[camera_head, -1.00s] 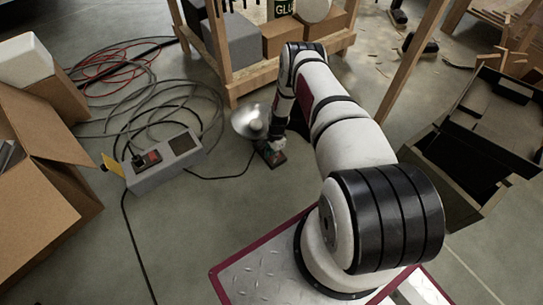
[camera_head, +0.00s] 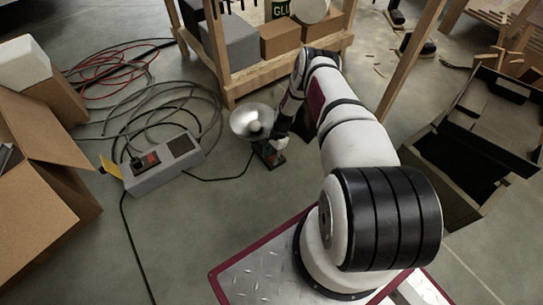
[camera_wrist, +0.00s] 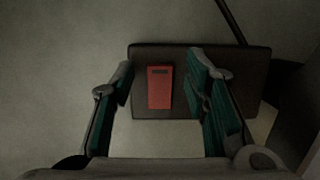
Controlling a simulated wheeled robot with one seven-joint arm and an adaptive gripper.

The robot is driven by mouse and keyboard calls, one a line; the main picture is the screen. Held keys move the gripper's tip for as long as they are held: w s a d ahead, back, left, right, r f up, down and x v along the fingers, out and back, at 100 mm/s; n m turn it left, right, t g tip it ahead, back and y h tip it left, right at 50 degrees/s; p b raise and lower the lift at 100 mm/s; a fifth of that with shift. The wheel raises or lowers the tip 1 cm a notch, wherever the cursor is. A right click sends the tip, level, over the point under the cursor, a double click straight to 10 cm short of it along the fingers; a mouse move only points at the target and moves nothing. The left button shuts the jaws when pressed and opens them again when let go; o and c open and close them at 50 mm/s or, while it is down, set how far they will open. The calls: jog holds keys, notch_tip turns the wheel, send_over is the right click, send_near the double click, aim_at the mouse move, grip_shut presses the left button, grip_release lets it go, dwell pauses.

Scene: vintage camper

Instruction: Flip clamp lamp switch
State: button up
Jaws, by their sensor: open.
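The clamp lamp (camera_head: 252,122) has a round silver reflector with a pale bulb and lies on the concrete floor. Its dark switch box (camera_head: 271,157) sits on the floor just in front of it, with a cable running off to the left. In the wrist view, the switch box (camera_wrist: 190,101) is a dark block with a red rocker switch (camera_wrist: 159,88) on top. My gripper (camera_wrist: 160,72) is open above the box, with one finger on each side of the red switch. Nothing is held. I cannot tell whether the fingers touch the box.
A grey power box (camera_head: 165,166) with a red switch and coiled cables (camera_head: 165,105) are to the left. A cardboard box (camera_head: 40,165) stands far left. A wooden shelf (camera_head: 240,85) is behind the lamp. An open black case (camera_head: 478,140) is at right.

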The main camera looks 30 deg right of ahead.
jog(key=v, duration=1.2)
